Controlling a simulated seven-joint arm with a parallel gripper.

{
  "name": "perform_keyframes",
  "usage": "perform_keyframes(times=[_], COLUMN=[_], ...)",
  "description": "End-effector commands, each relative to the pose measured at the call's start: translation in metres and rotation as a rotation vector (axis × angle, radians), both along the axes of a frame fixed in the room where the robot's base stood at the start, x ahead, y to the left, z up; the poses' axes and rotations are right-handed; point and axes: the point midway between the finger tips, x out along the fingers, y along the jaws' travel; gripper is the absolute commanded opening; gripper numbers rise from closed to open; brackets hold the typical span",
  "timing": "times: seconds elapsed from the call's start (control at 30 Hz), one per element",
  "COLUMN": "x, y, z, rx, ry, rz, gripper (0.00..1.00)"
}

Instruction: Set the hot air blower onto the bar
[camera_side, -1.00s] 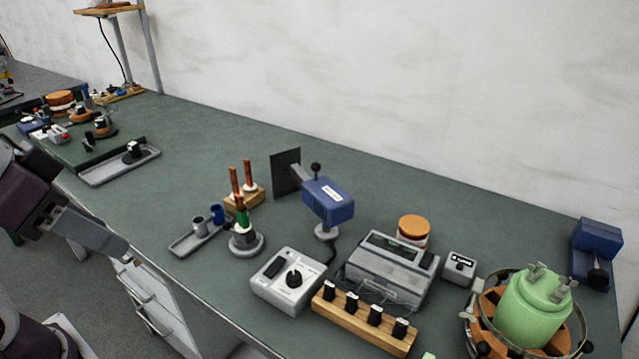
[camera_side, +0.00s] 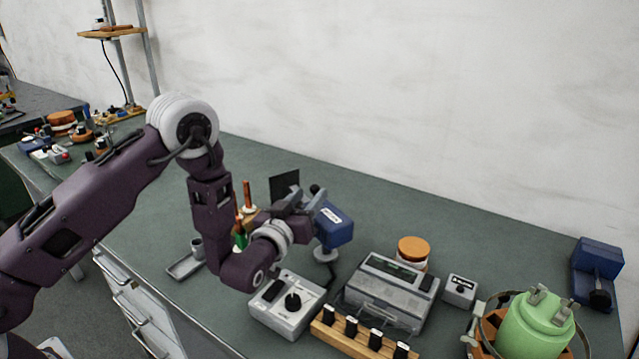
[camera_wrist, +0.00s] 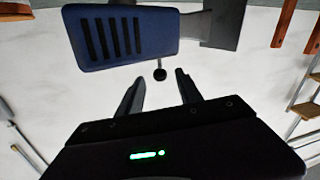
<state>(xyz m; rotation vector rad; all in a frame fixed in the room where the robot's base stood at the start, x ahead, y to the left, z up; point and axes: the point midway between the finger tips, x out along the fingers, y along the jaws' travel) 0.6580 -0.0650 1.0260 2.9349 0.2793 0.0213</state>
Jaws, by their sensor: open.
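The hot air blower (camera_side: 335,225) is the blue box-shaped body with a white label, on a small grey stand near the middle of the bench. In the wrist view its vented blue body (camera_wrist: 125,38) fills the top, with its grey nozzle (camera_wrist: 190,24) to the right. My gripper (camera_side: 305,198) is at the blower's left side in the side view and partly hides it. In the wrist view the fingers (camera_wrist: 158,88) are apart and empty, just below a black knob (camera_wrist: 160,74). I cannot tell which thing is the bar.
A dark upright plate (camera_side: 285,185) stands behind the nozzle. A grey control box (camera_side: 287,304), a grey instrument (camera_side: 388,292) and a wooden strip with black knobs (camera_side: 340,338) crowd the front. A green vessel (camera_side: 538,325) stands right.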

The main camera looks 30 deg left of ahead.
Motion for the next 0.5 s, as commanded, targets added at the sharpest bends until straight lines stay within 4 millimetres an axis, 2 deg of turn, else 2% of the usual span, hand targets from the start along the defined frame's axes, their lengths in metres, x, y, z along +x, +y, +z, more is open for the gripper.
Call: perform_keyframes(times=[0.3,0.5], x=[0.054,0.068], y=[0.011,0.013], z=[0.001,0.001], rx=[0.0,0.001], ry=[-0.008,-0.005], rz=[0.003,0.0], gripper=[0.42,0.42])
